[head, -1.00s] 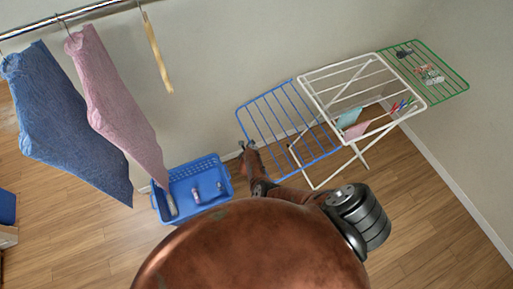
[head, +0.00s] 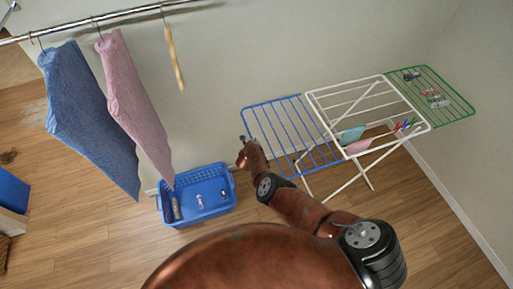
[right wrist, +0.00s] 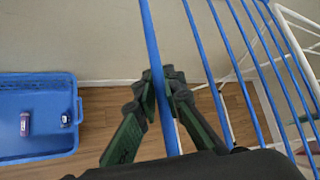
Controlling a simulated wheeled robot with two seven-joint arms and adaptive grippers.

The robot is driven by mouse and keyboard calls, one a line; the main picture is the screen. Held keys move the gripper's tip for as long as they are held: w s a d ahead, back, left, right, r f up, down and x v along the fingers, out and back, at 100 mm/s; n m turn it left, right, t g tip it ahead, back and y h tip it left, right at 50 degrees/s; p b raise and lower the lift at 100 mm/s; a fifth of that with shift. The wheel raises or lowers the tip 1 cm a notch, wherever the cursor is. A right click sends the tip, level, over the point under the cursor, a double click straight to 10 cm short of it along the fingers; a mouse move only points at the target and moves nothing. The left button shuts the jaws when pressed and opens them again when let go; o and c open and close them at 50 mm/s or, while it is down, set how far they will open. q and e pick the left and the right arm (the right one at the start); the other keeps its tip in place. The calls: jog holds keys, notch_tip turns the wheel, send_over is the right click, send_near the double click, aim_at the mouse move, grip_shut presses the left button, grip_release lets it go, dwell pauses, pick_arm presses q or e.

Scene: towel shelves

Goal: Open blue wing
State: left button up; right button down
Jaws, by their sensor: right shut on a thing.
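The blue wing (head: 285,128) of the white drying rack (head: 352,104) stands out to the left of the rack's middle, raised and roughly level with its top. My right gripper (head: 243,141) is at the wing's outer left bar, near its front corner. In the right wrist view, my right gripper's fingers (right wrist: 165,95) are closed around the blue bar (right wrist: 153,50), with one finger on each side. The green wing (head: 436,95) is spread out on the far right side. My left gripper is not in view.
A blue basket (head: 232,204) with small bottles stands on the floor left of my right gripper; it also shows in the right wrist view (right wrist: 75,100). Blue and pink towels (head: 135,105) hang from a rail. Small cloths and pegs are on the rack. A wall runs behind.

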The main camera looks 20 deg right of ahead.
jog(key=shift+w+a+r, duration=0.1)
jog(key=shift+a+r, duration=0.05)
jog(key=shift+r, duration=0.05)
jog(key=shift+w+r, duration=0.15)
jog(key=c, duration=2.3)
grip_release()
jog(key=shift+r, duration=0.15)
jog(key=shift+o, duration=1.4)
jog(key=shift+s, duration=0.25)
jog(key=shift+f, duration=0.2)
